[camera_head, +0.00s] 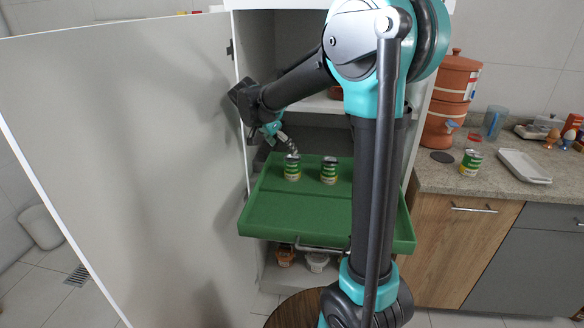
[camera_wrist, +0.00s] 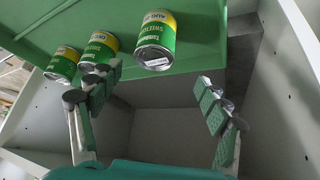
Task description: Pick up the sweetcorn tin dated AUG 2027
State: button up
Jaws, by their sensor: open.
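Two green and yellow tins, a left one (camera_head: 292,172) and a right one (camera_head: 329,174), stand on the green pull-out tray (camera_head: 300,215). The third is not seen on the tray in the head view.
Another green tin (camera_head: 471,163) stands on the counter beside a white tray (camera_head: 524,166) and a clay water filter (camera_head: 449,100). The open white cabinet door (camera_head: 120,150) stands left of the tray. The tray's front half looks clear.

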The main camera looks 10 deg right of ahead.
aim_at(290, 157)
jog(key=x, duration=0.7)
jog(key=shift+s+x, duration=0.2)
jog(key=shift+x, duration=1.2)
jog(key=shift+s+x, duration=0.25)
jog(key=shift+x, duration=1.2)
jog(key=shift+d, duration=0.1)
jog(key=shift+c, duration=0.3)
jog(key=c, duration=1.4)
jog(key=shift+c, duration=0.3)
jog(key=shift+r, duration=0.1)
